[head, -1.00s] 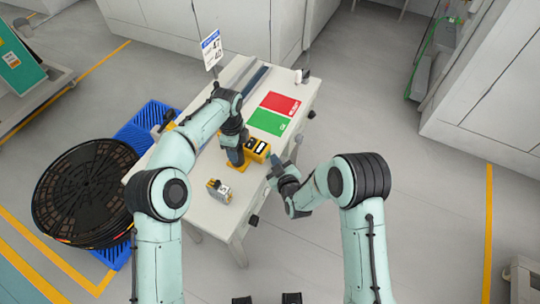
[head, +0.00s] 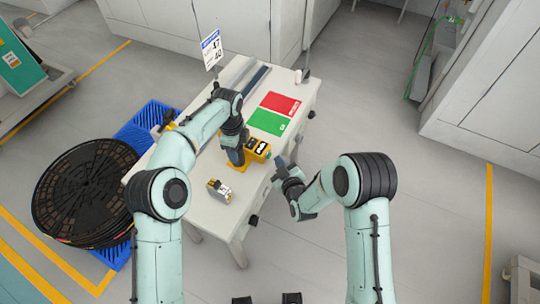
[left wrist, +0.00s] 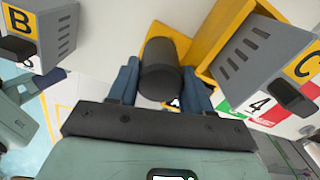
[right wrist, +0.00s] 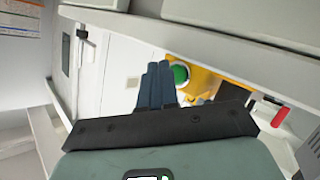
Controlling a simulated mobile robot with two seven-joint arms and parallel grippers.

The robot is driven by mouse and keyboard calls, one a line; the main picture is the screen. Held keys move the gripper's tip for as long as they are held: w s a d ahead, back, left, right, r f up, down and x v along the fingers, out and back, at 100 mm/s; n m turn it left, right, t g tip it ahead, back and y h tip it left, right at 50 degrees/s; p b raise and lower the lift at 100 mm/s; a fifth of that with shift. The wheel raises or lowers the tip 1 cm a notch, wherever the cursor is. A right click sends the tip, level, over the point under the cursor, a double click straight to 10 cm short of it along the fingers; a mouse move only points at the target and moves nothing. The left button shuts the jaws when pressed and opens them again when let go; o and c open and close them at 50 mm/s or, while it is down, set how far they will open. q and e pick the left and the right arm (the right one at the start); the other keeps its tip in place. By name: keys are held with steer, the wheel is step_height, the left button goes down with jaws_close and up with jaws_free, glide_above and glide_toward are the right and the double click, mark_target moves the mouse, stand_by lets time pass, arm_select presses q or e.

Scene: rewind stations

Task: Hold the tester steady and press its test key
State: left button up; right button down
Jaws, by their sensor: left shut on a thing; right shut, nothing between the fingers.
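The yellow tester (head: 259,146) stands on the white bench, and its yellow body also shows in the left wrist view (left wrist: 205,42). My left gripper (head: 236,158) is shut on a dark round grip (left wrist: 160,68), which shows between its fingers beside the yellow body. In the right wrist view a green round key (right wrist: 181,74) shows on the tester's yellow side (right wrist: 205,82). My right gripper (head: 282,161) is shut and empty, just right of the tester with a gap between them. Its fingertips (right wrist: 158,68) appear left of the green key in its wrist view.
A small grey-and-yellow block (head: 219,190) lies on the bench (head: 205,210) nearer me. Grey blocks marked B (left wrist: 45,32) and C (left wrist: 265,58) show in the left wrist view. A red mat (head: 281,103) and a green mat (head: 267,122) lie behind the tester. Black reels (head: 85,190) stand left.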

steer(key=shift+s+d, duration=0.7)
steer(key=shift+d, duration=0.35)
steer(key=shift+s+d, duration=0.7)
steer(key=shift+d, duration=0.35)
arm_select(q)
steer(key=o, duration=1.4)
steer(key=shift+r, duration=0.1)
